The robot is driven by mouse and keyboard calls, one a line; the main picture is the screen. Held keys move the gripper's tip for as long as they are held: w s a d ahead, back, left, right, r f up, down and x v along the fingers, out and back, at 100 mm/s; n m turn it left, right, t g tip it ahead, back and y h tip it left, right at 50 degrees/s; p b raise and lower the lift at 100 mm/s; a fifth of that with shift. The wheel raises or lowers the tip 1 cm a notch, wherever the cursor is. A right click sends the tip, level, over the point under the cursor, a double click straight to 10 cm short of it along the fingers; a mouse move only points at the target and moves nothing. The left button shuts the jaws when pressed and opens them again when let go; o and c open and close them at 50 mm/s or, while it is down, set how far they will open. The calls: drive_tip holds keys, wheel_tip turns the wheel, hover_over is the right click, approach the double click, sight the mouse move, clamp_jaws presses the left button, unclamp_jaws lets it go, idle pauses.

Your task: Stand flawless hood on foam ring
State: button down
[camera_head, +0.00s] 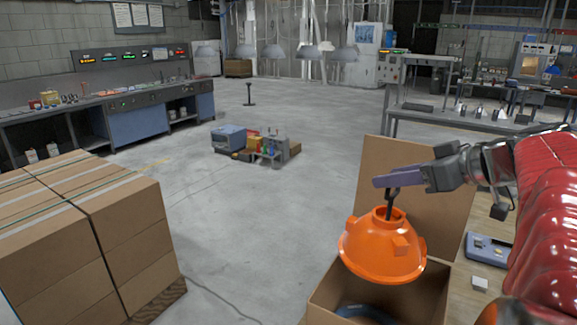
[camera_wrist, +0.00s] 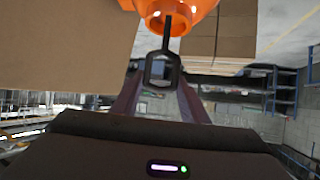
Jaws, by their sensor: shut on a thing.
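My gripper (camera_head: 387,181) is shut on the black hook at the top of an orange hood (camera_head: 382,245). The hood hangs roughly upright, open side down, with blocky lugs around its shell; I see no clear damage on the side facing me. It hangs over an open cardboard box (camera_head: 325,296). A dark blue curved piece (camera_head: 362,313), perhaps the foam ring, lies inside the box, cut off by the frame. In the wrist view the hook's loop sits between my gripper's fingers (camera_wrist: 160,78), and part of the orange hood (camera_wrist: 180,12) shows at the top.
The box's raised flap (camera_head: 415,190) stands behind the hood. A workbench (camera_head: 490,268) with small items is at right. Stacked cartons (camera_head: 85,235) stand at left. Several grey hoods (camera_head: 278,52) hang at the back. A low pallet of goods (camera_head: 255,145) sits on otherwise open floor.

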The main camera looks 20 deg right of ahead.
wheel_tip(320, 180, down, 29)
drive_tip(key=shift+f, duration=0.2)
idle(1.8)
drive_tip(key=shift+s+f, duration=0.15)
drive_tip(key=shift+f, duration=0.15)
idle(1.0)
drive_tip(key=c, duration=1)
unclamp_jaws()
drive_tip(key=v, duration=1.3)
drive_tip(key=shift+s+d+r, duration=0.1)
drive_tip(key=shift+s, duration=0.25)
